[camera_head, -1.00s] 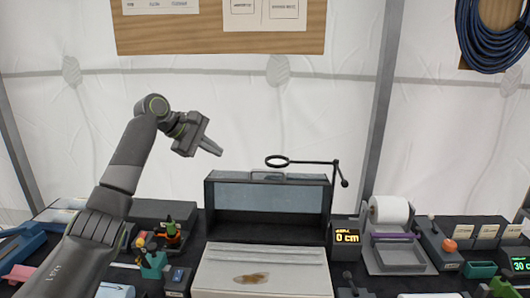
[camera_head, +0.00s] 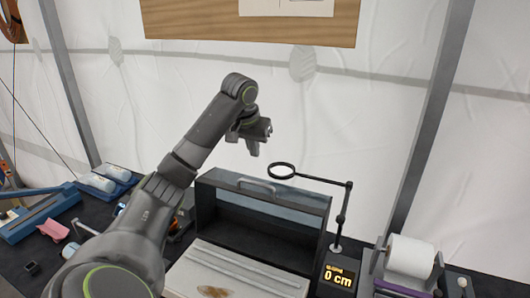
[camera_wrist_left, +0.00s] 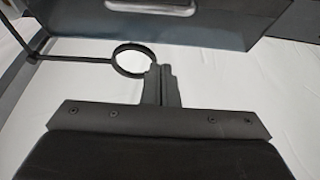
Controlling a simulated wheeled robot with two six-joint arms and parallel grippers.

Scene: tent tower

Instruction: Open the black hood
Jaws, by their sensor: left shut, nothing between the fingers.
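The black hood (camera_head: 262,215) is a dark box with a glassy top panel and a handle (camera_head: 257,185) on its top edge. A light board with a brown specimen (camera_head: 214,292) lies in front of its open front. My left gripper (camera_head: 254,152) is shut and empty, in the air above the hood and apart from the handle. In the left wrist view the shut fingers (camera_wrist_left: 158,84) show before the white wall, with the hood (camera_wrist_left: 210,25) and part of its handle (camera_wrist_left: 163,5) at the top. My right gripper is not in view.
A ring magnifier (camera_head: 282,171) on a jointed stand is close to the hood's right side. A display reading 0 cm (camera_head: 338,277) and a paper roll (camera_head: 410,256) stand further right. A blue tool (camera_head: 40,215) and a pink item (camera_head: 53,229) are at the left.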

